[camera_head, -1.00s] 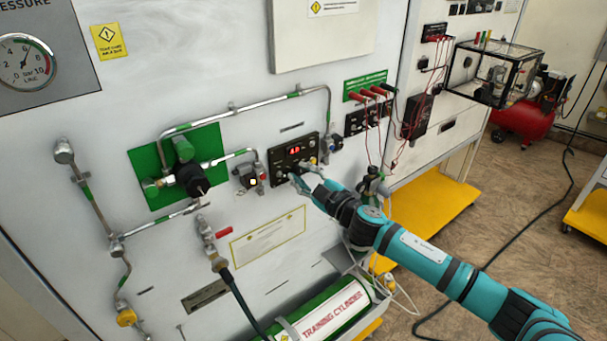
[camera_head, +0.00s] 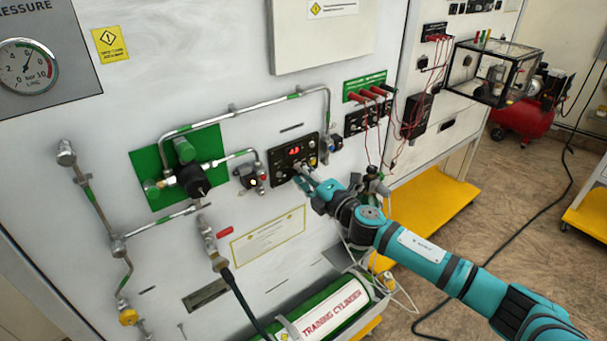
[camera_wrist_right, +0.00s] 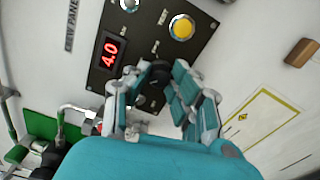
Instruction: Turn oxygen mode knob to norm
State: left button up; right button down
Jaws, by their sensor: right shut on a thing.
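A black control panel (camera_head: 284,160) with a red lit display sits on the white wall board; the right wrist view shows this panel (camera_wrist_right: 128,32) close up, with the display (camera_wrist_right: 110,53) reading 4.0. My right gripper (camera_head: 303,180) is at the lower edge of the panel. In the right wrist view, my right gripper's fingers (camera_wrist_right: 160,85) are closed around a dark knob (camera_wrist_right: 160,70) on the panel. The fingers hide most of the knob, so its pointer and setting cannot be read. My left gripper is not in view.
A yellow button (camera_wrist_right: 182,27) sits near the fingers on the panel. A valve with a gauge block (camera_head: 250,178) is left of the panel, and metal pipes (camera_head: 240,108) run above it. Red leads (camera_head: 385,140) hang to the right. A green training cylinder (camera_head: 330,312) lies below.

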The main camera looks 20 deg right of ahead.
jog(key=shift+f+n, duration=0.1)
jog(key=shift+n, duration=0.8)
jog(key=c, duration=1.2)
grip_release()
jog(key=shift+o, duration=0.3)
jog(key=v, duration=1.2)
